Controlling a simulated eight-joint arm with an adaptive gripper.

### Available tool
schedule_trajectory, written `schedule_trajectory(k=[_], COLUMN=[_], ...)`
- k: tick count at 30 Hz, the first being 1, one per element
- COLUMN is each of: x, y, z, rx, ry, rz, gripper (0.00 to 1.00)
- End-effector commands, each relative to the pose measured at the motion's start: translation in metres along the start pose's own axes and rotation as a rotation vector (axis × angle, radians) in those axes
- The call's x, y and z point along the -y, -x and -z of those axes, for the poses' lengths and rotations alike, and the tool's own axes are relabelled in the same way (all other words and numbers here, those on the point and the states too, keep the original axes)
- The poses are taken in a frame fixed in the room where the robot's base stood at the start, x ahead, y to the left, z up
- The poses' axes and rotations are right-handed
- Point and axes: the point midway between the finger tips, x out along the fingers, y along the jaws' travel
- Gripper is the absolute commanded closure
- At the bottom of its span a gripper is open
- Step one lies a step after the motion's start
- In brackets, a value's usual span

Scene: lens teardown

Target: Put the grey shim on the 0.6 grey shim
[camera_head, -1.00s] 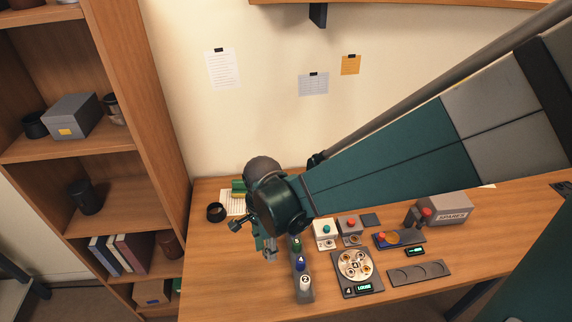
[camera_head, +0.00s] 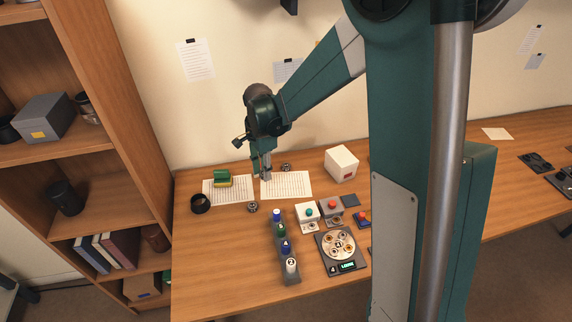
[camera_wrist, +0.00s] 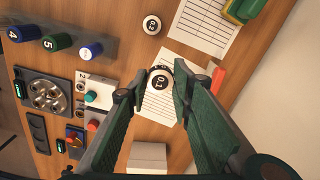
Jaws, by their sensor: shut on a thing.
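In the wrist view, my gripper (camera_wrist: 160,82) has its fingers on either side of a small round shim (camera_wrist: 159,79) with a dark rim and a pale face that seems to read 0.1. In the head view, my gripper (camera_head: 266,176) is over the right-hand paper sheet, its tips small and the held piece hard to make out. A second round piece, marked 0.2 (camera_wrist: 152,25), lies on the wood beside the sheets; it also shows in the head view (camera_head: 252,207). Another small round piece (camera_head: 286,167) lies behind the gripper, its label unreadable. I cannot make out a 0.6 label.
Two printed sheets (camera_head: 298,186) lie at the back, with a green and yellow block (camera_head: 222,178) on the left one. A black ring (camera_head: 201,203), a white box (camera_head: 341,163), a rack of numbered bottles (camera_head: 288,250) and button boxes (camera_head: 308,211) stand around. Bare wood lies front left.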

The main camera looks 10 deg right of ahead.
Motion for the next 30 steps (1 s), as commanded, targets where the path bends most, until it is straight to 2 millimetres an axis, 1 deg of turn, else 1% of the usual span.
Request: schedule_trajectory(k=[1, 9, 15, 18, 21, 24, 30], x=[0.010, 0.057, 0.084, 0.093, 0.099, 0.103, 0.105], y=[0.001, 0.001, -0.002, -0.004, -0.005, -0.006, -0.007], z=[0.012, 0.071, 0.115, 0.131, 0.143, 0.151, 0.154], rx=[0.000, 0.000, 0.000, 0.000, 0.000, 0.000, 0.000], ry=[-0.004, -0.012, -0.017, -0.019, -0.019, -0.020, -0.020], rz=[0.000, 0.000, 0.000, 0.000, 0.000, 0.000, 0.000], gripper=[0.89, 0.89, 0.89, 0.89, 0.89, 0.89, 0.89])
